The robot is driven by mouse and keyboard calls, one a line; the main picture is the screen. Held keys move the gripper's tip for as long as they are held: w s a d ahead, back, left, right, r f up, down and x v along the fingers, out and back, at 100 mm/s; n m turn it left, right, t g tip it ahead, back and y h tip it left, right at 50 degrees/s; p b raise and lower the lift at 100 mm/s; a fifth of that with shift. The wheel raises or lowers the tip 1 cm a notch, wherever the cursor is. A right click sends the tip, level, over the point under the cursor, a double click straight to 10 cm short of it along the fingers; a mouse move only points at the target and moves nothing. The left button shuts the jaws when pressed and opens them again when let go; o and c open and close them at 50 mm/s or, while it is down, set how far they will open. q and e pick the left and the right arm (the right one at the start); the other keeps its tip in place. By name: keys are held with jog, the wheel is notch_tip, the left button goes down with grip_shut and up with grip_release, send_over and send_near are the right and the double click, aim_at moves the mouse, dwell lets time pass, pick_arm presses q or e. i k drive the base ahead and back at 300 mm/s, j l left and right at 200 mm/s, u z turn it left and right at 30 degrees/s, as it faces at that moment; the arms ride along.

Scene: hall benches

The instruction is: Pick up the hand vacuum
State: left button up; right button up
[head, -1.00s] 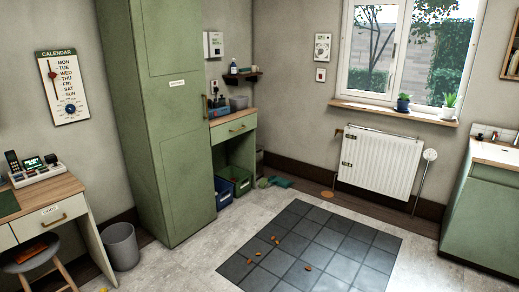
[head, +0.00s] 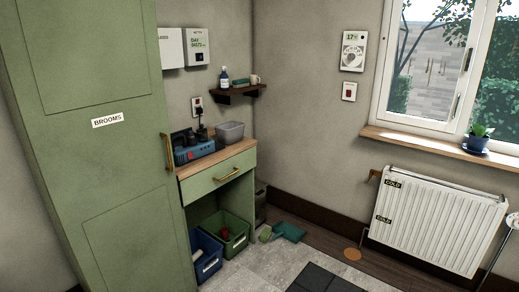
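No thing is clearly recognisable as the hand vacuum. A blue device with black parts on top (head: 193,151) sits on the wooden top of the green drawer cabinet (head: 217,178), below a wall socket. It may be the hand vacuum or a charger, but it is too small to tell. Neither of my grippers shows in the head view.
A tall green cabinet labelled BROOMS (head: 95,165) stands at left. A grey tub (head: 230,132) sits beside the blue device. Blue (head: 206,258) and green (head: 234,236) crates stand below. A teal dustpan (head: 290,231) lies on the floor. A radiator (head: 435,220) hangs at right.

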aim_at(199, 150)
jog(key=i+u, duration=0.15)
jog(key=i, duration=0.45)
jog(key=i+l+u, duration=0.1)
jog(key=i, duration=0.55)
jog(key=i+l+u, duration=0.15)
jog(key=i, duration=0.45)
jog(key=i+l+u, duration=0.3)
jog(key=i+u, duration=0.2)
jog(key=i+l+u, duration=0.7)
jog(key=l+u, duration=0.25)
